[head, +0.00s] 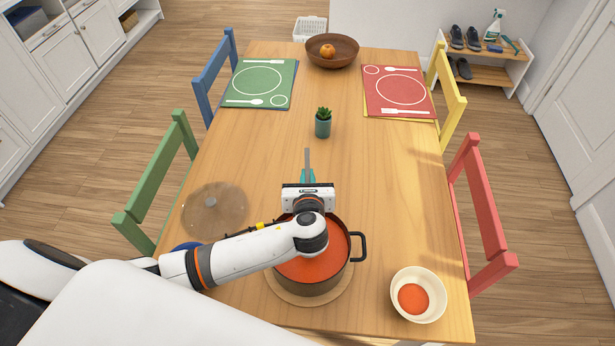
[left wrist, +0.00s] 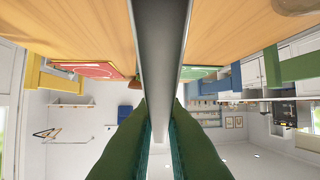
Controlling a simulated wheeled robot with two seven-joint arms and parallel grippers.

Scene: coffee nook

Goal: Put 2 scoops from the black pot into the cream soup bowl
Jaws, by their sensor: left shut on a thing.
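The black pot (head: 342,273) holds red-orange soup and stands on a round wooden trivet (head: 300,299) at the front middle of the table. The cream soup bowl (head: 436,300) is to the right of the pot, with some red soup in it. My left gripper (head: 307,178) is at the pot's far side, its arm crossing over the pot. It is shut on a grey ladle handle (head: 307,160), which also shows between the green fingers in the left wrist view (left wrist: 158,50). The ladle's bowl is hidden. My right gripper is not in view.
A glass lid (head: 215,208) lies left of the pot, near a partly hidden blue thing (head: 187,246). The table between pot and plant is mostly clear.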

